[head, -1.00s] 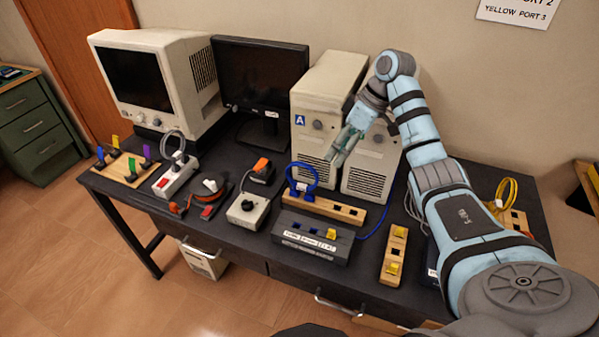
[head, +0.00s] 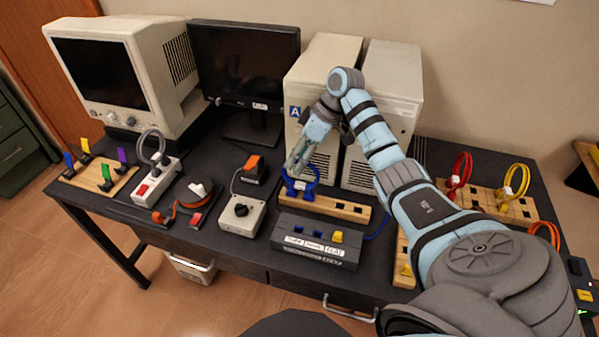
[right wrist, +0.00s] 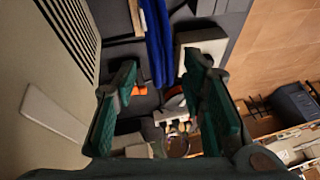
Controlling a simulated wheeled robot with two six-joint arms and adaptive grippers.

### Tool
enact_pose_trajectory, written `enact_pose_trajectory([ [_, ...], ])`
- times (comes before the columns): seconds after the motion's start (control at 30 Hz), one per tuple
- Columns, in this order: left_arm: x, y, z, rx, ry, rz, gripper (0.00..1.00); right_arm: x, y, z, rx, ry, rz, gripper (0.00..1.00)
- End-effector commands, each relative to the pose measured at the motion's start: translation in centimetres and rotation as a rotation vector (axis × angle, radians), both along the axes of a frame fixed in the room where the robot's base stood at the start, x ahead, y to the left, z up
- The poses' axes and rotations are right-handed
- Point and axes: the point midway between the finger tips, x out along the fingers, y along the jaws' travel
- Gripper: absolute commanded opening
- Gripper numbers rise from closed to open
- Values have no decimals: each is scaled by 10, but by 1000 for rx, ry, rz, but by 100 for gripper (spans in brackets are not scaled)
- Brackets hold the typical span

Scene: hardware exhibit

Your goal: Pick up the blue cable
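The blue cable (head: 308,190) stands as an upright loop on a wooden block (head: 343,207) near the middle of the desk. My right gripper (head: 293,167) hangs just above and beside the loop in the head view, partly covering it. In the right wrist view the blue cable (right wrist: 158,45) lies beyond the fingertips, roughly in line with the gap between them. The green-padded fingers of the right gripper (right wrist: 160,68) are apart with nothing held. My left gripper is out of view.
A black port box (head: 318,238) stands in front of the cable, with a grey switch box (head: 241,214) to its left. Two computer towers (head: 383,110) rise behind. Red (head: 459,170) and yellow (head: 516,180) cables stand on a wooden block at right.

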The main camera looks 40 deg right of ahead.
Motion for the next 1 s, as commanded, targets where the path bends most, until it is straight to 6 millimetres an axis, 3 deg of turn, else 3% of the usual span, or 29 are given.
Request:
enact_pose_trajectory([
  [0.1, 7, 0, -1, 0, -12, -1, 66, 4, 6, -14, 0, 0, 1, 38],
  [0.3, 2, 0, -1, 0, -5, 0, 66, 5, 7, -15, -2, -3, 2, 38],
  [0.53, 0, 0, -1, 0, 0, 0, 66, 5, 7, -15, -2, -3, 2, 1],
  [0.57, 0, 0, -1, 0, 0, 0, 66, 5, 7, -15, -2, -3, 2, 0],
  [1.0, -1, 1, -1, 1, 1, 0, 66, 6, 6, -13, -3, -4, 2, 0],
])
